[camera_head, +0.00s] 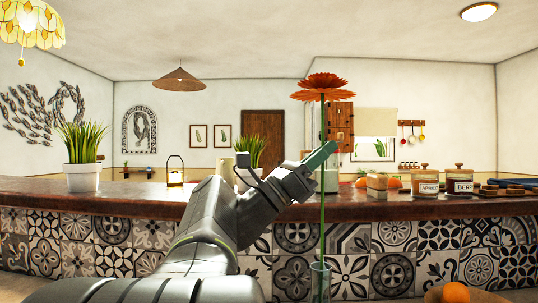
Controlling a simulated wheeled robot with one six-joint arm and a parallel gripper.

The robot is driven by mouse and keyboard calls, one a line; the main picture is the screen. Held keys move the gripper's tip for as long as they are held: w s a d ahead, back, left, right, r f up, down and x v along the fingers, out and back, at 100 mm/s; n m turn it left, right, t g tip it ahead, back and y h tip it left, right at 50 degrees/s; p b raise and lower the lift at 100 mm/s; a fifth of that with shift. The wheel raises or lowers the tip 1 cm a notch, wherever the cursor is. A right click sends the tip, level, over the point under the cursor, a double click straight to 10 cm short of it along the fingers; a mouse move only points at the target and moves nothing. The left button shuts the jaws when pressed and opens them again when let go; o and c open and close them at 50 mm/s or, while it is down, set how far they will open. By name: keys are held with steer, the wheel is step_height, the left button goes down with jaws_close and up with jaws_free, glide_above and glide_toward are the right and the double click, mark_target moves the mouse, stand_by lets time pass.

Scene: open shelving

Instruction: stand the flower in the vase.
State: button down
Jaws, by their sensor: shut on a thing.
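The flower (325,86) has an orange-red head and a long, thin green stem. It stands upright at the middle right. My gripper (322,156) reaches in from the lower left and is shut on the upper stem, below the head. The vase (316,281) is a narrow clear glass at the bottom edge, directly under my gripper. The lower stem lines up with the vase and overlaps it in the picture. I cannot tell for sure whether the stem end is inside the glass. The vase's base is cut off by the frame.
A brown counter (130,197) with a patterned tile front crosses behind. Oranges (456,292) lie to the right of the vase.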

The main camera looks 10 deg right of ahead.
steer(key=shift+f+b, duration=4.05)
steer(key=shift+b, duration=0.4)
steer(key=c, duration=1.5)
jaws_free()
steer(key=v, duration=1.3)
steer(key=shift+a+f, duration=0.2)
steer(key=shift+a, duration=0.15)
steer(key=shift+d+r, duration=0.1)
glide_toward(322, 195)
steer(key=shift+w+x, duration=0.2)
steer(key=shift+x, duration=1.8)
steer(key=shift+s, duration=0.1)
